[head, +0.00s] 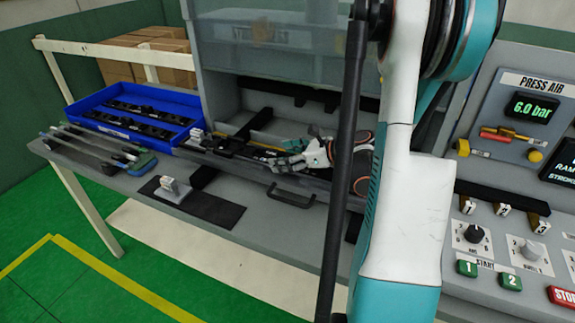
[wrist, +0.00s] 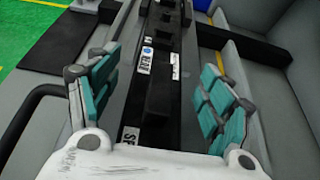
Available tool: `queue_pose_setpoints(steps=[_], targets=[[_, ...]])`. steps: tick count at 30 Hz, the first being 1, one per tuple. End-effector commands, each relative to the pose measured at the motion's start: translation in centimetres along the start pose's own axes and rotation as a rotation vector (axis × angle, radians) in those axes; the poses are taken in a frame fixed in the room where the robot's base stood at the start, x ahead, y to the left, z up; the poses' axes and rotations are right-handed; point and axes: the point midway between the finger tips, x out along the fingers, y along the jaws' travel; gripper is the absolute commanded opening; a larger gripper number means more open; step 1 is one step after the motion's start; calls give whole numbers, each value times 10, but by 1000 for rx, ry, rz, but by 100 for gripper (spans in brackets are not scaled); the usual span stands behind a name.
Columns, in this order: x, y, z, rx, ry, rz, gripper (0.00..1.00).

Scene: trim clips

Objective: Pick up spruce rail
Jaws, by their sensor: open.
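A long black rail (wrist: 160,100) lies lengthwise between my fingers in the wrist view. A white label (wrist: 130,137) near my palm starts with "SP", the rest hidden by my gripper. Further along is a white label with a blue dot (wrist: 147,58). My gripper (wrist: 157,68) is open, with one teal-padded finger on each side of the rail. I cannot tell whether either finger touches it. In the head view my gripper (head: 287,160) is low over the bench in front of the grey machine, pointing left. Black rail parts (head: 232,148) show ahead of its fingertips.
A blue tray (head: 187,133) with black rails stands at the bench's left. Long-handled tools (head: 110,150) lie beside it. A small grey block (head: 173,188) sits on a black mat (head: 215,208). A dark handle (head: 290,197) is at the bench's front. A control panel (head: 505,230) is at right.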

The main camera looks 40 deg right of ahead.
Motion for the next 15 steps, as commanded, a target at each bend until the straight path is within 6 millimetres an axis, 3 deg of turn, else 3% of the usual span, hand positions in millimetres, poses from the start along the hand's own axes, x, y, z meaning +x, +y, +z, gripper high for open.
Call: queue_pose_setpoints(steps=[2, 3, 10, 15], targets=[[-1, 0, 0, 0, 0, 0, 73], [-1, 0, 0, 0, 0, 0, 69], [-1, 0, 0, 0, 0, 0, 17], [-1, 0, 1, 0, -1, 0, 16]])
